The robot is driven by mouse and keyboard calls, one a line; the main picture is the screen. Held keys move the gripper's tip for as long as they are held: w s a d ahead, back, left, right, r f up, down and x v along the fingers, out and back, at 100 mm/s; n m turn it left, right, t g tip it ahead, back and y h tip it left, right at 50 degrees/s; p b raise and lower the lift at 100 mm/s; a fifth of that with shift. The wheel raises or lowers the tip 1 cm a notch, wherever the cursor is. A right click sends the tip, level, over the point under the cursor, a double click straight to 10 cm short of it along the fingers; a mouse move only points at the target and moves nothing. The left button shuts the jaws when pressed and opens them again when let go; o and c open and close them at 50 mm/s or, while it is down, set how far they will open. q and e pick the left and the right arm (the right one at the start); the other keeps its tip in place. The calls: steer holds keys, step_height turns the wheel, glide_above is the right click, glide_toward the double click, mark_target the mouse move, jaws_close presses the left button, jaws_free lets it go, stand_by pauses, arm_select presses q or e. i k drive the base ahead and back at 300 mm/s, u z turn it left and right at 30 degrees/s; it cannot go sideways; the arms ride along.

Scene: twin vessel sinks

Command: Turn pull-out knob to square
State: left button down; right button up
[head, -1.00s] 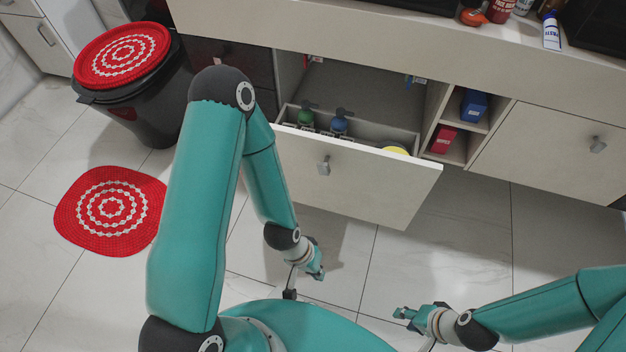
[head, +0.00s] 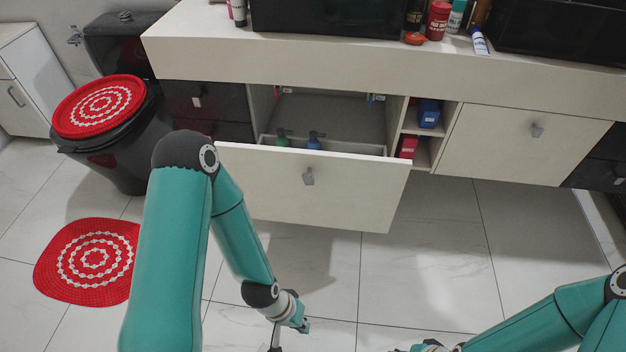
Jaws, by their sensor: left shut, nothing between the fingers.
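The pull-out (head: 250,185) is a wide cream drawer front, standing open from the cabinet. Its small grey knob (head: 308,177) sits near the middle of the front; its exact angle is too small to tell. My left gripper (head: 304,325) is shut and empty, low in front of the pull-out, well below the knob and apart from it. My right gripper (head: 402,350) is mostly cut off by the bottom edge, so its fingers cannot be judged.
Green and blue pump bottles (head: 315,141) stand inside the pull-out. A closed cream front with a similar knob (head: 537,130) is at right. A black toilet with a red lid cover (head: 98,106) and a red mat (head: 90,262) are at left. The floor before the pull-out is clear.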

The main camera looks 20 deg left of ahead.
mark_target(308, 177)
steer(key=z, duration=0.1)
steer(key=i, duration=0.95)
steer(key=u, duration=0.05)
